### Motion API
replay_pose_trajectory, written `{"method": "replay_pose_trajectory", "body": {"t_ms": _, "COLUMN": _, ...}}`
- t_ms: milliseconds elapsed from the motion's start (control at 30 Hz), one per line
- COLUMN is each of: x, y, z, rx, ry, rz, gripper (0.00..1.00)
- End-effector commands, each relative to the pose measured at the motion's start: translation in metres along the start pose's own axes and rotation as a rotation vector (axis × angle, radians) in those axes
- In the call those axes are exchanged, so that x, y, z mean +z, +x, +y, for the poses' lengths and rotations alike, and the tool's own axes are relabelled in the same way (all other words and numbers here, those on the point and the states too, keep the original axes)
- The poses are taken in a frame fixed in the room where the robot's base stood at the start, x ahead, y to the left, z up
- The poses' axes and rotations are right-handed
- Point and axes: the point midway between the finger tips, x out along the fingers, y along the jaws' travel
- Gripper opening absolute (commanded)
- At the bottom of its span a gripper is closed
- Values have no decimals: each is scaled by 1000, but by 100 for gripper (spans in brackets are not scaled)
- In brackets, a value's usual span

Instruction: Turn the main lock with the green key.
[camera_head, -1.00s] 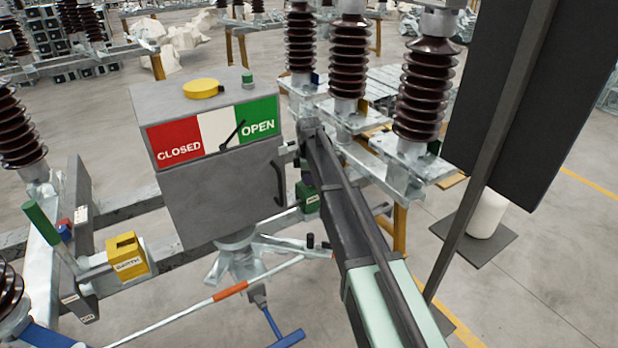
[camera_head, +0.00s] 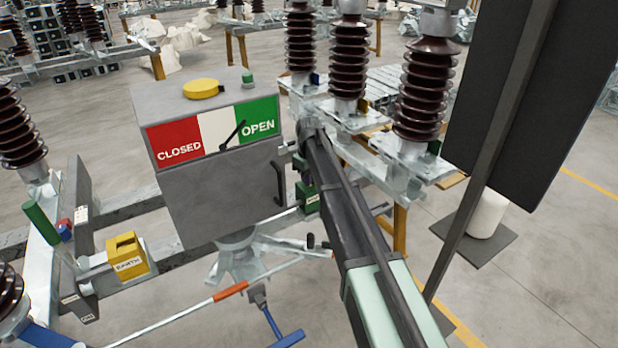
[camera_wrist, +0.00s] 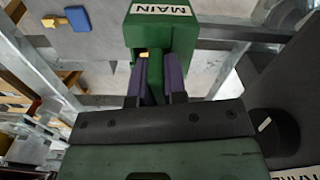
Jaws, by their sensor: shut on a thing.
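The main lock is a green box (camera_wrist: 160,32) with a white MAIN label, at the top middle of the wrist view. It also shows in the head view (camera_head: 308,197), partly behind my arm, right of the grey cabinet. My gripper (camera_wrist: 156,68) has its purple fingers shut on the green key (camera_wrist: 157,82), right at the lock's near face. The key's front end meets the lock or lies very close to it; how deep it sits is hidden. In the head view my arm hides the gripper and key.
The grey cabinet (camera_head: 220,185) carries a CLOSED/OPEN sign, its pointer toward OPEN. A yellow EARTH lock (camera_head: 126,256) stands lower left. A blue and yellow piece (camera_wrist: 72,19) lies at the wrist view's upper left. Brown insulators (camera_head: 347,55) stand behind my arm.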

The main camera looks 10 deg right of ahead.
Motion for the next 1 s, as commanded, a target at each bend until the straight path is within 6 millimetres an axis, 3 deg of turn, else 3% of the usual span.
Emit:
{"method": "replay_pose_trajectory", "body": {"t_ms": 567, "x": 0, "y": 0, "z": 0, "rx": 0, "ry": 489, "rz": 0, "gripper": 0}}
{"method": "replay_pose_trajectory", "body": {"t_ms": 733, "x": 0, "y": 0, "z": 0, "rx": 0, "ry": 504, "rz": 0, "gripper": 0}}
{"method": "replay_pose_trajectory", "body": {"t_ms": 767, "x": 0, "y": 0, "z": 0, "rx": 0, "ry": 503, "rz": 0, "gripper": 17}}
{"method": "replay_pose_trajectory", "body": {"t_ms": 1000, "x": 0, "y": 0, "z": 0, "rx": 0, "ry": 502, "rz": 0, "gripper": 54}}
